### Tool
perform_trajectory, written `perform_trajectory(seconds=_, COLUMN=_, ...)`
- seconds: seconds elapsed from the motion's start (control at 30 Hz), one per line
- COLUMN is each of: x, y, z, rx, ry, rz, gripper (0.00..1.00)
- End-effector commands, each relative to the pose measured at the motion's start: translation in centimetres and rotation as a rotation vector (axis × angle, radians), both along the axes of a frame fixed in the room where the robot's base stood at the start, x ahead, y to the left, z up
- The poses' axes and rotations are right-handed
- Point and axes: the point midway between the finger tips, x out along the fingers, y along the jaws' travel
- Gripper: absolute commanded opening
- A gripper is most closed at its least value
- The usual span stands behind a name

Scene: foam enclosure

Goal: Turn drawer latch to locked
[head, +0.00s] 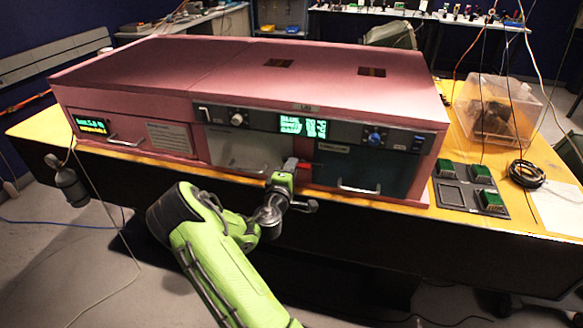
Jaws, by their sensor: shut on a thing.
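The pink enclosure (200,66) stands on the yellow tabletop, with several panels and drawer fronts along its front. A small red piece (305,173), which looks like the drawer latch, shows between the pale middle front (235,150) and the dark right front (355,172). My gripper (292,165) is at this red piece, on its left side, and is shut on it. The gripper and wrist hide part of the latch, so I cannot tell its exact angle. Both fronts look closed, each with a bar handle.
Small displays and knobs run above the fronts, including a blue knob (375,138). On the right are a dark tray with green blocks (447,168), a clear bin (497,108) and a coiled black cable (526,174). Thin cables hang in front of the table on the left.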

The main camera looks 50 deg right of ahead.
Motion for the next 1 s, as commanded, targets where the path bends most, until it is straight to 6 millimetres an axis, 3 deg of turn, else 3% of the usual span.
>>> perform_trajectory(seconds=0.47, x=0.05, y=0.06, z=-0.11, rx=-0.005, ry=0.015, rz=0.002, gripper=0.0)
perform_trajectory(seconds=0.5, x=0.05, y=0.06, z=-0.11, rx=-0.005, ry=0.014, rz=0.002, gripper=0.22)
perform_trajectory(seconds=0.6, x=0.05, y=0.04, z=-0.1, rx=-0.005, ry=0.014, rz=0.002, gripper=0.37)
perform_trajectory(seconds=0.87, x=0.02, y=0.04, z=-0.07, rx=-0.004, ry=0.012, rz=0.001, gripper=0.38)
perform_trajectory(seconds=1.0, x=-0.33, y=1.01, z=-0.35, rx=-0.004, ry=0.011, rz=0.001, gripper=0.38)
